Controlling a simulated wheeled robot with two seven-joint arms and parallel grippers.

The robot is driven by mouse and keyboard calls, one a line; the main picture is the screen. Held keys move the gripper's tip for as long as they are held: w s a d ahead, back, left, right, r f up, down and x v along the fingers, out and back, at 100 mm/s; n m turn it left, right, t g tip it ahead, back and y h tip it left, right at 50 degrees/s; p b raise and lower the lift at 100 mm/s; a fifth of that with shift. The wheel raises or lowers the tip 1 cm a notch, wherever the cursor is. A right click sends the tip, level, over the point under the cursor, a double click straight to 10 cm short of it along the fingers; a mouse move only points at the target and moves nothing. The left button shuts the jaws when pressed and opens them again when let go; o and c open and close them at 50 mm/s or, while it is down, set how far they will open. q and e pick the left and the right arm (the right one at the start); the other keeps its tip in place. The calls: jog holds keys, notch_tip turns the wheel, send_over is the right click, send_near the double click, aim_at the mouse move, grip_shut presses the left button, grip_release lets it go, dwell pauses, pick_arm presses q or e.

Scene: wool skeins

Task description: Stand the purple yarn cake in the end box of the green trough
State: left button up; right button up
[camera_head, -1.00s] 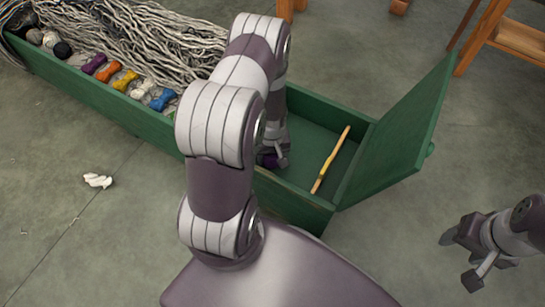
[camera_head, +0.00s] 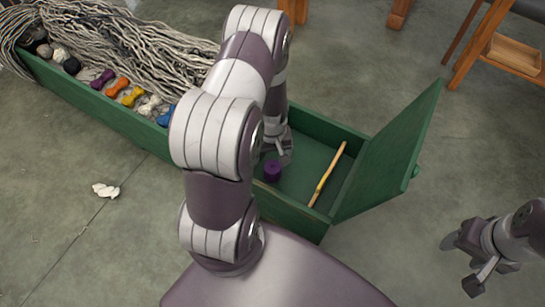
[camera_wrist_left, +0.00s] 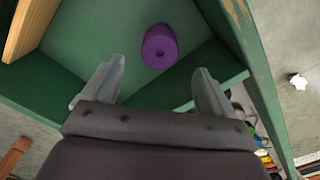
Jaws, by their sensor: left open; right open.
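The purple yarn cake (camera_head: 272,171) stands upright on the floor of the end box of the green trough (camera_head: 290,212). Its end with the centre hole shows in the left wrist view (camera_wrist_left: 159,46). My left gripper (camera_wrist_left: 160,72) is open; the cake lies just beyond its fingertips, apart from them. In the head view my left gripper (camera_head: 280,152) is just behind and above the cake, partly hidden by my arm. My right gripper (camera_head: 461,264) is open and empty over the floor, right of the trough.
A wooden stick (camera_head: 327,175) lies slanted across the end box, right of the cake. The green lid (camera_head: 391,157) stands open at the right end. Grey strands (camera_head: 130,45) and several coloured skeins (camera_head: 118,87) fill the trough's left part. A white scrap (camera_head: 105,190) lies on the floor.

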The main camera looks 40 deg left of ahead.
pick_arm(q)
jog(key=s+d+r+m, duration=0.1)
jog(key=d+r+m, duration=0.2)
jog(key=r, duration=0.4)
jog(key=s+d+r+m+t, duration=0.1)
jog(key=s+d+r+m, duration=0.1)
jog(key=d+r, duration=0.3)
jog(key=s+d+r+m, duration=0.2)
jog(key=d+r+m, duration=0.2)
jog(key=r, duration=0.5)
jog(key=shift+r, duration=0.4)
